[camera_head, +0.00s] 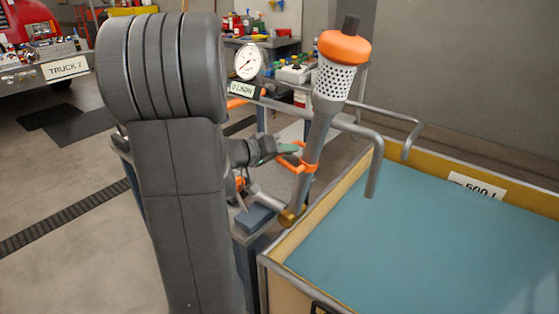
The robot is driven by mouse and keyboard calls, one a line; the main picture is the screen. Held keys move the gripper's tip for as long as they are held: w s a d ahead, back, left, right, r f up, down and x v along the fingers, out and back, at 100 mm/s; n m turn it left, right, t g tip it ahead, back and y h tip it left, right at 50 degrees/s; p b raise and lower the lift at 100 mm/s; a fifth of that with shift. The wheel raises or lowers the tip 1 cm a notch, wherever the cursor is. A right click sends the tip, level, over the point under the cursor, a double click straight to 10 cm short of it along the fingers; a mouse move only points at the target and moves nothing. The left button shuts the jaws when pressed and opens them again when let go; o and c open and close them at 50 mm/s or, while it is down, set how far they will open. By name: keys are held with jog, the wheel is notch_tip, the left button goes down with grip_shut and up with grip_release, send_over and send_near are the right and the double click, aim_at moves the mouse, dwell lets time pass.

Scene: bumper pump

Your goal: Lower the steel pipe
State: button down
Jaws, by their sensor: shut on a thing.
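The steel pipe (315,138) stands tilted up beside the water tank, leaning right toward its top. Its upper end carries a white perforated strainer (333,80) under an orange cap (344,46). Its lower end meets a brass-coloured joint (287,217). An orange handle (309,167) is fixed around the lower part of the pipe. My gripper (284,149), with green finger pads, is at the left of the pipe and shut on the orange handle. My own arm hides part of the pump and the gripper's near side.
A dial gauge (248,62) stands behind my arm.

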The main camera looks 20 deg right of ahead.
jog(key=shift+s+d+f+m+t+y+b, duration=0.15)
jog(key=shift+s+d+m+b, duration=0.25)
jog(key=shift+s+b, duration=0.65)
jog(key=shift+s+d+f+m+t+y+b, duration=0.15)
jog(key=shift+s+d+m+b, duration=0.25)
jog(key=shift+b, duration=1.1)
jog(key=shift+s+d+r+b, duration=0.3)
jog(key=shift+s+b, duration=0.1)
jog(key=shift+b, duration=0.1)
jog(key=c, duration=1.4)
grip_release()
jog(key=shift+c, duration=0.2)
jog(key=shift+a+r, duration=0.1)
jog(key=shift+a, duration=0.05)
